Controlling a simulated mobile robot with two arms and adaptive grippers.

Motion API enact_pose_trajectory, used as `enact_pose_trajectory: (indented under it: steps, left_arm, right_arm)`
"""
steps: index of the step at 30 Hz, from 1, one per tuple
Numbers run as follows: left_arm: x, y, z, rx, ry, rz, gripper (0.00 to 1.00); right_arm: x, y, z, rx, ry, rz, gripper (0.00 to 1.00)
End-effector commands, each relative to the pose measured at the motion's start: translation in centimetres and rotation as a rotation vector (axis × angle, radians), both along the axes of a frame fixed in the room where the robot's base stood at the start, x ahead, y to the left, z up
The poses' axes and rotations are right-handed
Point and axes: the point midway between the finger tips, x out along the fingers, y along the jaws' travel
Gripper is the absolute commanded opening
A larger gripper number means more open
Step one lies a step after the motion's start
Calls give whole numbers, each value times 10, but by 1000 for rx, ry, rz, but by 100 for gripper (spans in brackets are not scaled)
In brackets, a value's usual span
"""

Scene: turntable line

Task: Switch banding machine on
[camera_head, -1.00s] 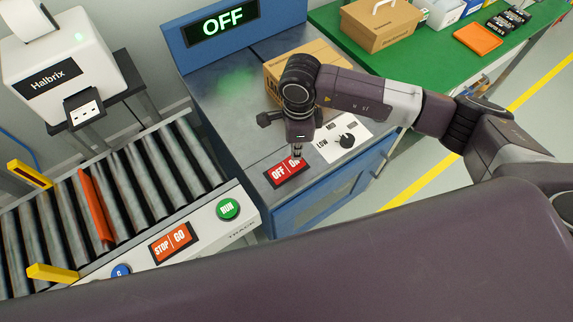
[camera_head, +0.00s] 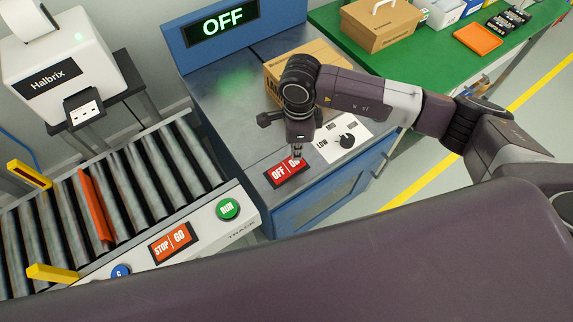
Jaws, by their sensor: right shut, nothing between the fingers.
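The banding machine (camera_head: 235,95) is a blue cabinet with a grey metal top. Its display (camera_head: 223,20) reads OFF in green. A red OFF/ON rocker switch (camera_head: 279,174) sits at the front of its top. My right gripper (camera_head: 297,155) is shut and empty, pointing down at the ON half of the switch and partly covering that word. I cannot tell whether the fingertips touch it. My left gripper is not in view.
A LOW/MID knob (camera_head: 347,140) is just right of the switch. A cardboard box (camera_head: 285,68) stands behind my right gripper. A roller conveyor (camera_head: 140,175) with a STOP/GO switch (camera_head: 170,242) and green RUN button (camera_head: 228,208) is at left. A green table (camera_head: 345,60) is behind.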

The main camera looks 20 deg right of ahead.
Motion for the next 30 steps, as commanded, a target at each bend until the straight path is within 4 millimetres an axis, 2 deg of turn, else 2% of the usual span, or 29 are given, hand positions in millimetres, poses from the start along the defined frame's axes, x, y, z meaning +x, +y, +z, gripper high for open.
enact_pose_trajectory:
  steps: [30]
  left_arm:
    - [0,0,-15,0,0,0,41]
  right_arm:
    - [0,0,-16,0,0,0,0]
